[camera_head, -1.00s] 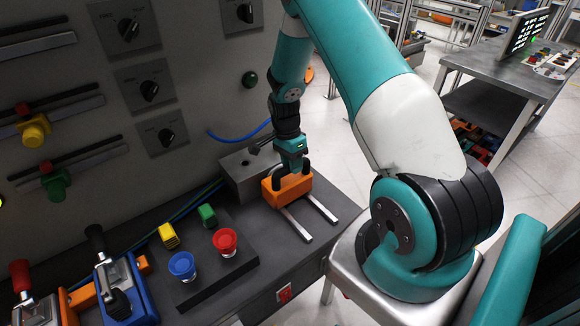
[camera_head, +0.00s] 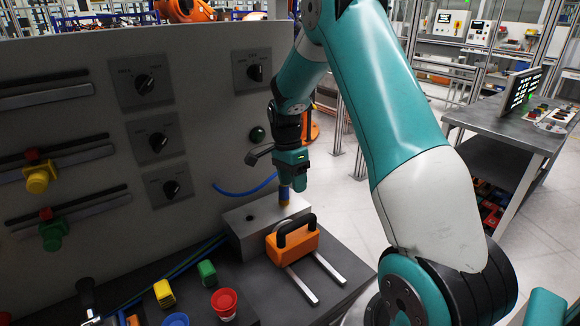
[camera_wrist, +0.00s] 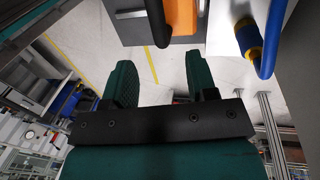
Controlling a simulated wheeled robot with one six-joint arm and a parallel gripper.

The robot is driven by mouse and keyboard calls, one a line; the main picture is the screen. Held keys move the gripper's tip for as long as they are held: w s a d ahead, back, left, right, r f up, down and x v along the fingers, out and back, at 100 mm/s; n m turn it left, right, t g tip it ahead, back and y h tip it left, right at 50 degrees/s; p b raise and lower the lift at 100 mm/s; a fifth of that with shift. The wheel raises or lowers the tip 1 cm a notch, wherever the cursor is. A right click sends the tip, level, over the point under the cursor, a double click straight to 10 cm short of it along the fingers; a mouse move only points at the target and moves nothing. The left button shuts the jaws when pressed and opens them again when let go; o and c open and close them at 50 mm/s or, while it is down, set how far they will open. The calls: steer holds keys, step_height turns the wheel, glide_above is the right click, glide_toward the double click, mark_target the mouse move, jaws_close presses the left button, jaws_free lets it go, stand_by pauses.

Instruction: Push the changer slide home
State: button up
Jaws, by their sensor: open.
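The changer slide is an orange block (camera_head: 292,247) with a black arched handle (camera_head: 297,228). It sits upright on two pale rails (camera_head: 329,268) at the front of a grey box (camera_head: 238,219); I cannot tell whether a gap is left between them. My gripper (camera_head: 291,183) is above and behind the slide, near the box, clear of the handle. In the wrist view my green fingers (camera_wrist: 162,82) are spread with nothing between them. The orange slide (camera_wrist: 182,14) and its handle (camera_wrist: 158,24) show at the top edge there, apart from the fingertips.
A blue and yellow plug (camera_wrist: 249,41) on a blue cable is close to my right finger in the wrist view. The panel (camera_head: 80,170) with knobs stands left. The rails' front ends are clear.

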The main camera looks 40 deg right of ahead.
step_height(320, 180, up, 6)
steer(key=w, duration=0.1)
steer(key=shift+b, duration=0.4)
steer(key=shift+w, duration=0.1)
steer(key=s+a+r+n+t, duration=0.1)
steer(key=s+a+r+n, duration=0.15)
steer(key=a+n, duration=0.35)
steer(key=s+a+r+n+y, duration=0.1)
steer(key=s+a+r+n, duration=0.15)
steer(key=a, duration=0.45)
steer(key=s+a+r+n+t, duration=0.1)
steer(key=s+a+r+n, duration=0.1)
steer(key=s+a+n, duration=0.35)
steer(key=s+a+r+n+y, duration=0.1)
steer(key=s+a+n+y, duration=0.2)
steer(key=s+a+n, duration=0.9)
steer(key=shift+s+a+r+n, duration=0.15)
steer(key=shift+s+n, duration=0.15)
steer(key=shift+s, duration=0.75)
steer(key=shift+c, duration=0.4)
